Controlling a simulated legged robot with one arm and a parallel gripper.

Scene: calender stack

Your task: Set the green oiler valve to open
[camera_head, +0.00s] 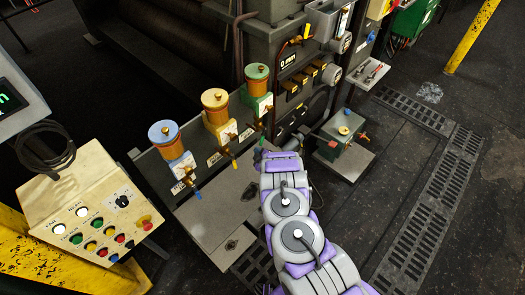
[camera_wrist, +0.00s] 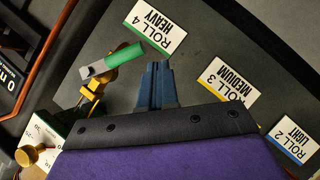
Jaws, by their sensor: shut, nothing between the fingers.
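The green oiler (camera_head: 257,88) is the rightmost of three oilers on the stand in the head view. In the wrist view, its green-sleeved valve lever (camera_wrist: 124,55) sits at upper left on a brass valve body (camera_wrist: 95,85). The lever points toward the label "ROLL 4 HEAVY" (camera_wrist: 156,25). My gripper (camera_wrist: 157,72) has its blue-grey fingers shut and empty. The fingertips lie just right of the lever's green end, seemingly apart from it; the depth gap is unclear. In the head view my arm ends below the green oiler, and its fingertips are hard to make out.
The yellow oiler (camera_head: 215,103) and blue oiler (camera_head: 166,138) stand to the left. Labels "ROLL 3 MEDIUM" (camera_wrist: 227,78) and "ROLL 2 LIGHT" (camera_wrist: 292,138) lie right of my fingers. A copper pipe (camera_wrist: 43,60) runs at left in the wrist view. A button panel (camera_head: 95,205) stands far left.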

